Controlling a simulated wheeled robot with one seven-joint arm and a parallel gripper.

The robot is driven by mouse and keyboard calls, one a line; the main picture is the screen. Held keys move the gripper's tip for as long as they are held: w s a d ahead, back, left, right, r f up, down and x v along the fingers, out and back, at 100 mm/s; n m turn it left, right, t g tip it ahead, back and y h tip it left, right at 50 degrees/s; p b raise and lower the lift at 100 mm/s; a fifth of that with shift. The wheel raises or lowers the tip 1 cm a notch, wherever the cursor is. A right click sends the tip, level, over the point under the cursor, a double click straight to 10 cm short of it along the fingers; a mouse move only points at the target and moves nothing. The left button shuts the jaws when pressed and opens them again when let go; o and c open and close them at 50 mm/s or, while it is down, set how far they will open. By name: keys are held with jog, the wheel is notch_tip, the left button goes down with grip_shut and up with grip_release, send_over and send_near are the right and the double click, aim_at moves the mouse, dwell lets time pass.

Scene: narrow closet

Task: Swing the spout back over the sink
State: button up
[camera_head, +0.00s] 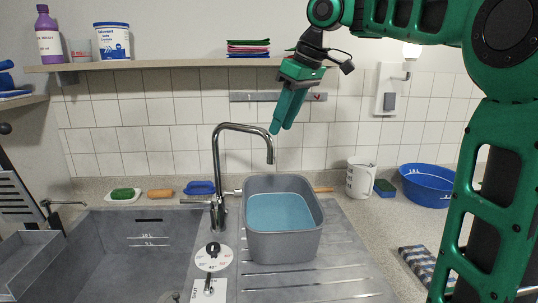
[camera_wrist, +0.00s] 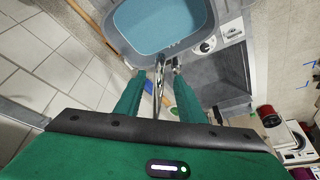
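The chrome gooseneck spout (camera_head: 246,127) rises behind the sink. Its outlet points down over a grey tub (camera_head: 282,243) of bluish water on the drainboard. The grey sink basin (camera_head: 135,245) lies to the left, with nothing of the spout over it. My green gripper (camera_head: 281,129) is above and slightly right of the spout's outlet, fingers pointing down. In the wrist view my gripper (camera_wrist: 160,71) has its fingers parted, and the spout (camera_wrist: 160,84) shows between them. I cannot tell whether they touch it. The tub (camera_wrist: 122,43) is beyond the fingertips there.
A shelf (camera_head: 160,64) with bottles and cloths runs above. A round dial plate (camera_head: 212,258) sits beside the tub.

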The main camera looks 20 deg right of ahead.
aim_at(271, 151)
jog(key=x, duration=1)
grip_shut()
